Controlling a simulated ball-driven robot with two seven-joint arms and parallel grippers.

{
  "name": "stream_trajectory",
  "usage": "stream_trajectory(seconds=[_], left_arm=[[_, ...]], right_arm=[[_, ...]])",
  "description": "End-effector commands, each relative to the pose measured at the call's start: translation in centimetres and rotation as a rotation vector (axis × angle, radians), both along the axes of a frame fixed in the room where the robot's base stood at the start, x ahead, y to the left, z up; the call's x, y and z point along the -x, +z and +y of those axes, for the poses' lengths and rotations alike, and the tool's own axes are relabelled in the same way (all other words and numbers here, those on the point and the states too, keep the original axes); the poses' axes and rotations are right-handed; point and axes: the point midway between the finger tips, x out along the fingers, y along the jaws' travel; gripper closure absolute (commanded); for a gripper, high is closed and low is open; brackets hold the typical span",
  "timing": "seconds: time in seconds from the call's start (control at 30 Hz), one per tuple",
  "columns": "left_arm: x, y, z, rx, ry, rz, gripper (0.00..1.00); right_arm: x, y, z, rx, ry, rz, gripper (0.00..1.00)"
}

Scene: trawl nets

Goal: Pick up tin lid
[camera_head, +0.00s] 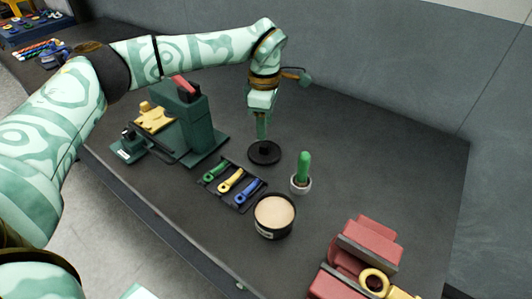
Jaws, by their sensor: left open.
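The tin lid, a round black disc with a small raised middle (264,156), lies flat on the dark bench top, behind the open tin. My left gripper (262,136) points straight down over the lid, its fingers open and their tips close to the lid's middle. I cannot tell whether the fingertips touch it. My right gripper is not in view.
A tray of green, yellow and blue tools (232,185) lies to the left. A green machine (185,125) stands behind that tray. A red vise (358,262) is at front right. The bench's right side is clear.

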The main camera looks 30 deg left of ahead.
Motion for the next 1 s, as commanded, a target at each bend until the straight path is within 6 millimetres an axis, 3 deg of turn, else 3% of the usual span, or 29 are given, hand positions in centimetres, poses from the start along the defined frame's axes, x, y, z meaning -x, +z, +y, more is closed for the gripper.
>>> stream_trajectory(seconds=[0.27,0.5,0.73,0.77,0.9,0.93,1.0], left_arm=[[0.1,-2.3,0.0,0.001,0.0,0.002,0.53],[0.2,-6.3,0.0,0.001,-0.001,0.004,0.53],[0.1,-6.3,0.0,0.001,-0.001,-0.001,0.53],[0.1,-6.3,0.0,0.001,-0.001,-0.001,0.55],[0.2,-6.3,0.0,0.0,-0.001,-0.001,0.94],[0.2,-6.3,0.0,0.0,-0.001,-0.001,1.0],[0.2,-6.3,0.0,0.0,-0.001,-0.001,1.0]], right_arm=[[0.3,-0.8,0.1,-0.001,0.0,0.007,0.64],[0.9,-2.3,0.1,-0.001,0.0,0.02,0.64],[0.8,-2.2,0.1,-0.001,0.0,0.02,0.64],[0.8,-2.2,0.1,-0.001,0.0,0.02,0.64],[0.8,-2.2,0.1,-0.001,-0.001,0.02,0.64],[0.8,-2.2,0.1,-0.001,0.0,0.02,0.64],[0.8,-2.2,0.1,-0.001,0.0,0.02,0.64]])
